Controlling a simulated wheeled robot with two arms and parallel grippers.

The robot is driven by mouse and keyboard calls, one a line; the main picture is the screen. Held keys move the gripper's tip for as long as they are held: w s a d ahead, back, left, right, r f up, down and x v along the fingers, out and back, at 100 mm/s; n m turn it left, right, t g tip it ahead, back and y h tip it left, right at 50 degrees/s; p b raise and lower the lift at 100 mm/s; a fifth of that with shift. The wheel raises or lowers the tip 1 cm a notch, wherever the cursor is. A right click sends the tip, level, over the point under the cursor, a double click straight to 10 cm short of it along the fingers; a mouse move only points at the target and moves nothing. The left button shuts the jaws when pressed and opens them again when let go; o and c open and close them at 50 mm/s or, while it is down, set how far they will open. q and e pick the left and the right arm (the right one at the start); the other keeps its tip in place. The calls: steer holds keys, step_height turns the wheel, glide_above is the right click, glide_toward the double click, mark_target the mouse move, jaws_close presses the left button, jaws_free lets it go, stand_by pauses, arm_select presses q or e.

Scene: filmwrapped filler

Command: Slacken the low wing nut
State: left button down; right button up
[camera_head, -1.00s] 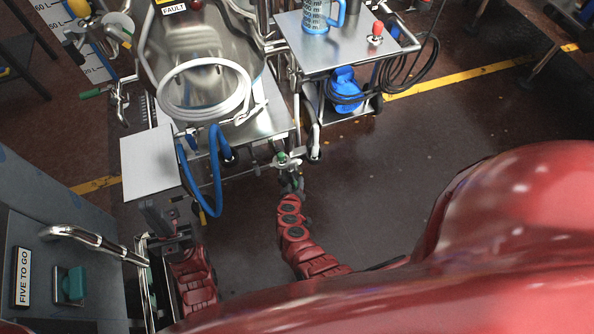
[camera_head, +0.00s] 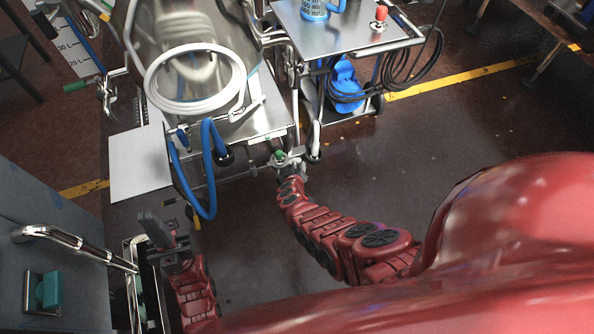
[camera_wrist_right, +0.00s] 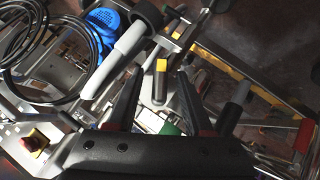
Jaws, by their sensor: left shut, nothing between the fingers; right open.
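I cannot clearly make out a wing nut in either view. My right gripper (camera_head: 284,166) is low by the front of the steel cart, at a small metal fitting with a green top (camera_head: 280,155). In the right wrist view my right gripper (camera_wrist_right: 160,74) has its two black fingers apart. A dark rod with a yellow end (camera_wrist_right: 160,78) shows between them, and a green part (camera_wrist_right: 170,128) lies close to the gripper body; whether either is touched I cannot tell. My left gripper (camera_head: 153,228) is shut and empty at the lower left, away from the cart.
The steel cart (camera_head: 262,120) carries a coiled white hose (camera_head: 150,85), and a blue hose (camera_head: 212,190) hangs from it. A second cart (camera_head: 350,45) has a red button (camera_head: 380,15) and black cable. A grey cabinet (camera_head: 50,225) with a handle stands left. Floor right of my arm is clear.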

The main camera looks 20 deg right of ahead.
jaws_close()
stand_by(0.3)
